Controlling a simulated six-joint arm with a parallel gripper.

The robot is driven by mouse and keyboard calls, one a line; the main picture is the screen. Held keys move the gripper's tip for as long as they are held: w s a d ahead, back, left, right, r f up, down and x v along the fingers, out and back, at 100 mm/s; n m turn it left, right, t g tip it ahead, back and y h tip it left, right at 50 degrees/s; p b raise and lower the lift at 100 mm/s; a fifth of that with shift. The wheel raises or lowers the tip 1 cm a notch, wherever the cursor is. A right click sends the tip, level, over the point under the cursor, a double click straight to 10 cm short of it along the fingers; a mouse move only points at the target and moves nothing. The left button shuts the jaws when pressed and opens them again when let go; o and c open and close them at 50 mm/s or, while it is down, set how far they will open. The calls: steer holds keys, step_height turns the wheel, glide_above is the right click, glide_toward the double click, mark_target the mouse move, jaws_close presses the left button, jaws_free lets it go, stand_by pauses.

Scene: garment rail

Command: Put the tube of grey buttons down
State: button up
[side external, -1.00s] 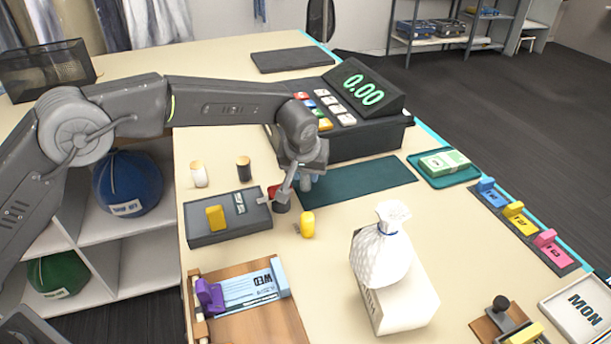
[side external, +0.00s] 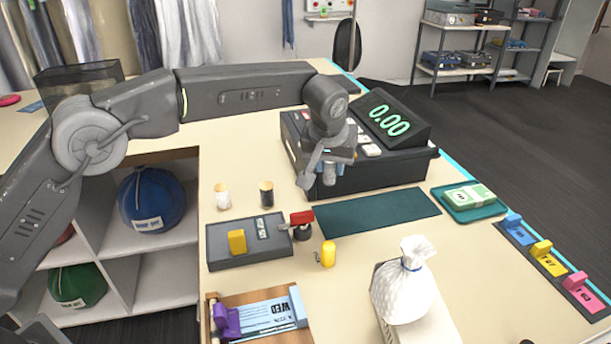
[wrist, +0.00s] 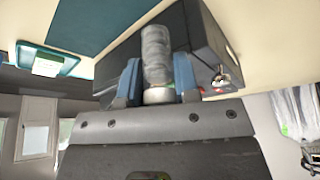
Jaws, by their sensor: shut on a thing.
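My gripper (side external: 331,168) is in the air in front of the cash register in the side external view. In the wrist view its two blue fingers (wrist: 158,80) are shut on the tube of grey buttons (wrist: 156,55), one on each side. The tube shows grey contents and a pale end (wrist: 159,96) towards the gripper. A tube with white contents (side external: 222,197) and one with dark contents (side external: 266,195) stand upright on the counter to the left.
The cash register (side external: 400,160) is close behind my gripper. A bare dark teal mat (side external: 378,213) lies in front of it. A grey tray (side external: 222,250), a red-handled item (side external: 301,217), a yellow item (side external: 328,253) and a white bag (side external: 402,290) stand nearer. Cream counter is free between them.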

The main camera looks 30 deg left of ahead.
step_height(320, 180, up, 7)
steer(key=shift+f, duration=0.1)
steer(key=a+m+h, duration=0.1)
steer(key=a+m, duration=0.2)
steer(key=a, duration=3.9)
steer(key=w+d+f, duration=0.2)
steer(key=d+f, duration=0.1)
steer(key=f, duration=0.1)
steer(key=w+d+f, duration=0.2)
steer(key=d+f, duration=0.1)
steer(key=f, duration=0.1)
steer(key=w+d+f, duration=0.2)
steer(key=d+f, duration=0.1)
steer(key=f, duration=0.1)
steer(key=shift+w+d, duration=0.1)
steer(key=shift+w, duration=0.3)
steer(key=shift+w+d+f, duration=0.15)
steer(key=shift+d+f, duration=0.05)
steer(key=shift+f, duration=1.95)
steer(key=shift+f, duration=0.2)
